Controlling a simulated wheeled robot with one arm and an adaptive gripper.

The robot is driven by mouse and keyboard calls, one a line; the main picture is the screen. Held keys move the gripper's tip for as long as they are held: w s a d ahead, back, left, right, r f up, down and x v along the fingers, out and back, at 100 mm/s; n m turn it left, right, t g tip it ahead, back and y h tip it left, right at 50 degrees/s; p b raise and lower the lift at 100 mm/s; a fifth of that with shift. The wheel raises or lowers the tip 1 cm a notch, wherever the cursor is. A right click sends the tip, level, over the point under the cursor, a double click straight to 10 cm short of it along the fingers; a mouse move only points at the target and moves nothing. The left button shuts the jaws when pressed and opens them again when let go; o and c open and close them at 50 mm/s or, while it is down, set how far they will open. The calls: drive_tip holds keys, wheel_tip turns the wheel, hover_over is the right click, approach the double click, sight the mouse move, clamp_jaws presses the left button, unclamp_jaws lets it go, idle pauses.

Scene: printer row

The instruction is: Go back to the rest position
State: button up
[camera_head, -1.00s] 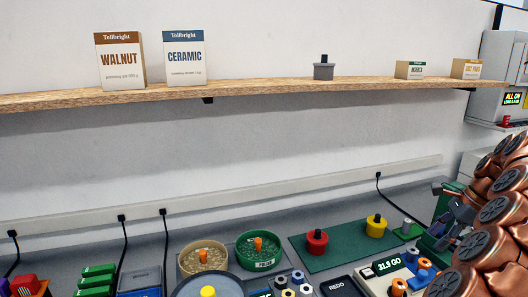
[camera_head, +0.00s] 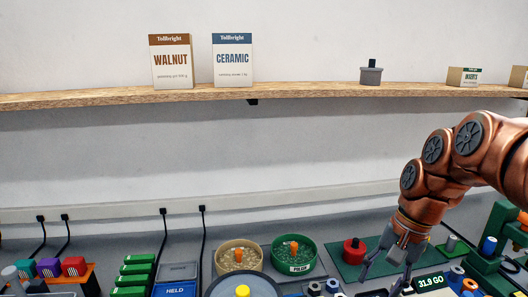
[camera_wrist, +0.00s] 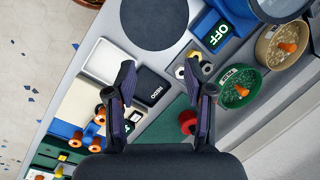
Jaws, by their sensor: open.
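My gripper (camera_head: 384,274) is at the lower right of the head view, at the end of my copper-coloured arm, pointing down over the bench. In the wrist view my gripper (camera_wrist: 163,95) has its two dark fingers wide apart with nothing between them. Below the fingers lie a black REDO pad (camera_wrist: 150,92) and bench surface. A red knobbed pot (camera_head: 354,250) stands on a green mat (camera_head: 338,264) just left of the gripper; the pot also shows by the right finger in the wrist view (camera_wrist: 187,122).
A beige bowl (camera_head: 238,246) and a green POLISH bowl (camera_head: 312,251) stand left of the gripper. A scale reading 31.9 GO (camera_head: 432,282) is at right. A wooden shelf (camera_head: 300,92) above holds WALNUT (camera_head: 171,62) and CERAMIC (camera_head: 232,62) boxes. The wall between shelf and bench is clear.

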drive_tip(key=s+a+f+n+h, duration=0.1)
drive_tip(key=s+a+f+n, duration=0.1)
drive_tip(key=s, duration=0.8)
drive_tip(key=s+a+f+n+g+h, duration=0.1)
drive_tip(key=s+f+n, duration=0.4)
drive_tip(key=s, duration=0.5)
wheel_tip(320, 180, down, 2)
drive_tip(key=shift+s+a+f+h, duration=0.1)
drive_tip(key=shift+s+a+h, duration=0.15)
drive_tip(key=shift+a+h, duration=0.45)
drive_tip(key=shift+s+a+f, duration=0.15)
drive_tip(key=shift+s+f, duration=0.1)
drive_tip(key=shift+s, duration=0.15)
drive_tip(key=shift+c, duration=0.3)
